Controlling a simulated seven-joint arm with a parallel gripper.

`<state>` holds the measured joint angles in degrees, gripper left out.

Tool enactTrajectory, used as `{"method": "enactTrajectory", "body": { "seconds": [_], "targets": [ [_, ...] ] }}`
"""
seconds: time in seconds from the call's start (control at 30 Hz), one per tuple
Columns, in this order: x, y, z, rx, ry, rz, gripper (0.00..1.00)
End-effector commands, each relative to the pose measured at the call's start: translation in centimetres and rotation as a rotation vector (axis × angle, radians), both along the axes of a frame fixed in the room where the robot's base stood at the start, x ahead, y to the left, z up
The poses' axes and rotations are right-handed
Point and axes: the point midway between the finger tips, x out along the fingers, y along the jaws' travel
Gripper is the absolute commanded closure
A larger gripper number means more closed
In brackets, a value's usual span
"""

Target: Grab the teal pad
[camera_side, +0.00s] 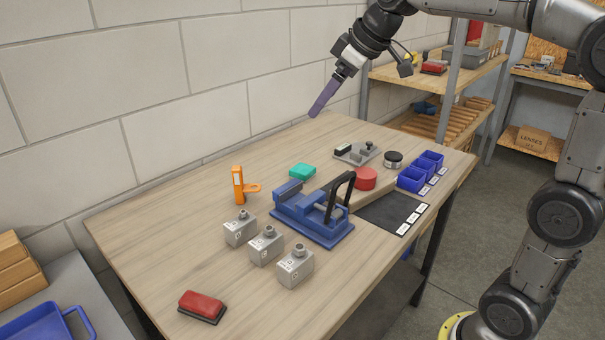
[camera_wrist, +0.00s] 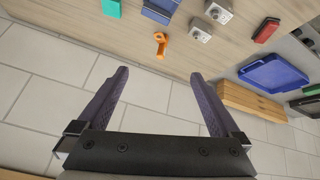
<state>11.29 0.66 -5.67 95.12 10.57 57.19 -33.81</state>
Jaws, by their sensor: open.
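The teal pad (camera_side: 302,171) lies flat on the wooden table, behind the blue vise-like fixture (camera_side: 312,212). In the wrist view the teal pad (camera_wrist: 111,8) shows at the top edge, partly cut off. My gripper (camera_side: 314,113) is raised above the far edge of the table, up and slightly right of the pad in the side view, and apart from it. In the wrist view my gripper (camera_wrist: 164,75) has its two purple fingers spread with nothing between them.
An orange part (camera_side: 240,186) stands left of the pad. A grey fixture plate (camera_side: 358,153), red round piece (camera_side: 365,178), blue bins (camera_side: 420,170), grey blocks (camera_side: 267,245) and a red-topped block (camera_side: 202,306) are also on the table.

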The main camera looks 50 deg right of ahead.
Motion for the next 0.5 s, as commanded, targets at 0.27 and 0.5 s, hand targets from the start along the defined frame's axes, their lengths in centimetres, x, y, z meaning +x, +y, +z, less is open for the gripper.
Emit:
{"method": "enactTrajectory", "body": {
  "seconds": [0.27, 0.5],
  "targets": [
    [10.1, -7.3, -4.9, 0.016, 0.056, -0.033, 0.00],
    [14.8, -14.0, -12.6, 0.062, 0.132, -0.111, 0.00]
  ]
}}
